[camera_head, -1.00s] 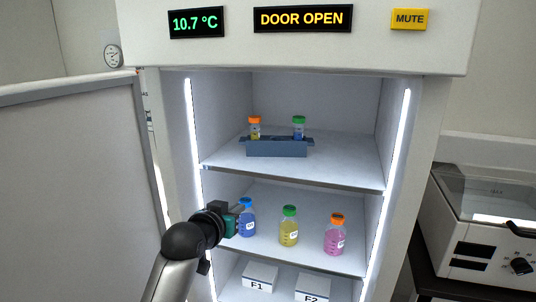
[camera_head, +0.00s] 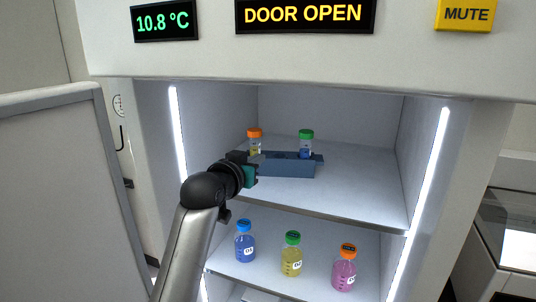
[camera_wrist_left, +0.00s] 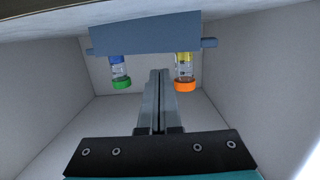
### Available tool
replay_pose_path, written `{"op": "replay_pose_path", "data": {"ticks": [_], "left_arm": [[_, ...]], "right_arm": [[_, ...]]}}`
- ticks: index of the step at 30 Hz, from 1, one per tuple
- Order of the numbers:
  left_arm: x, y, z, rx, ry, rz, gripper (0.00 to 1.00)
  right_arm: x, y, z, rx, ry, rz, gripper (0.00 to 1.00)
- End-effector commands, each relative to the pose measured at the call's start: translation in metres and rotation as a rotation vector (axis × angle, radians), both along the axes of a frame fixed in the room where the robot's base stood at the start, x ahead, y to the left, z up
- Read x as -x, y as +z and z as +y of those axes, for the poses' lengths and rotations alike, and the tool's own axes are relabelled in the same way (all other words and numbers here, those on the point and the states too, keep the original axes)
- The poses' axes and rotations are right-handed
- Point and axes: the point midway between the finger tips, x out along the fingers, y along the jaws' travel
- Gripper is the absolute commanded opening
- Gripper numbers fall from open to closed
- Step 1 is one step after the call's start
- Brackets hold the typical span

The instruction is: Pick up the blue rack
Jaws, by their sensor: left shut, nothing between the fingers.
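The blue rack (camera_head: 288,167) sits on the upper shelf of the open cabinet. It holds an orange-capped vial (camera_head: 254,137) at its left and a green-capped vial (camera_head: 306,140) at its right. My left gripper (camera_head: 260,158) is at the rack's left end and hides part of it. Its fingers are shut and empty. In the left wrist view the picture is upside down: the rack (camera_wrist_left: 150,34) lies across the top, and the shut fingers (camera_wrist_left: 158,73) point at it between the two vials. Whether they touch it I cannot tell. My right gripper is not in view.
The upper shelf (camera_head: 365,190) is clear to the right of the rack. The shelf below holds a blue bottle (camera_head: 245,246), a yellow bottle (camera_head: 291,260) and a pink bottle (camera_head: 344,273). The open door (camera_head: 60,190) stands at the left.

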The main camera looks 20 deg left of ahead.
Motion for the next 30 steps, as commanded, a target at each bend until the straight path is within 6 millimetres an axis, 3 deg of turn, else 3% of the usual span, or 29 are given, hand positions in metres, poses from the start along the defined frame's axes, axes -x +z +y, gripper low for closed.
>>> {"op": "replay_pose_path", "data": {"ticks": [7,18,30], "left_arm": [[-0.033,0.0,-0.001,0.001,0.0,0.001,0.0],[-0.071,0.0,-0.003,0.001,-0.001,0.0,0.0],[-0.073,-0.017,-0.003,0.001,-0.001,0.003,0.0]], "right_arm": [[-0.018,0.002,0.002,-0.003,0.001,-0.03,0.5],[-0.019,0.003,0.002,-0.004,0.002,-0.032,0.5],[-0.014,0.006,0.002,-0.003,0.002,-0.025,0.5]]}}
